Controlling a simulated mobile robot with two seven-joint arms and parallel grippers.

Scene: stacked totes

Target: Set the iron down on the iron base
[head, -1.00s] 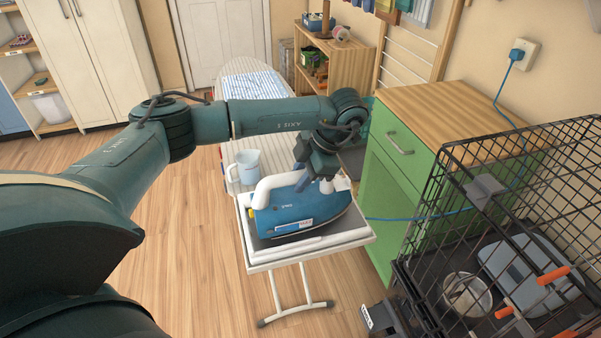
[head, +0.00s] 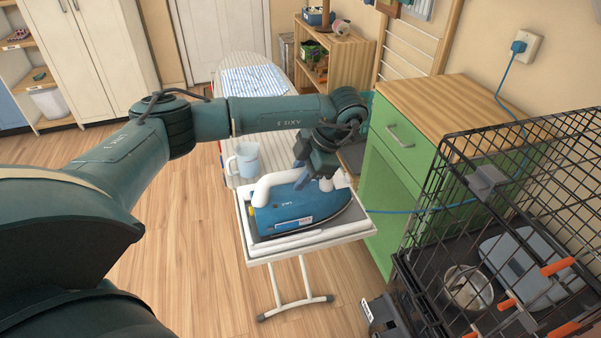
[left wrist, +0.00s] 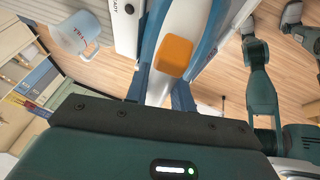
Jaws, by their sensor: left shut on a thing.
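The blue iron (head: 302,208) with a white handle (head: 272,184) is over the iron base (head: 300,241), a grey and white rest at the end of the ironing board. The iron looks roughly level, its pointed end to the right. I cannot tell whether its sole touches the base. My left gripper (head: 308,182) is shut on the iron from above. In the left wrist view the iron (left wrist: 192,28) fills the upper middle, with an orange part (left wrist: 176,54) near the jaws. My right gripper is not in view.
A clear measuring cup (head: 246,160) stands on the board just behind the iron. A striped cloth (head: 254,80) lies farther back. A green cabinet (head: 395,185) stands close on the right, with a black wire crate (head: 470,220) in front of it. The floor at left is clear.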

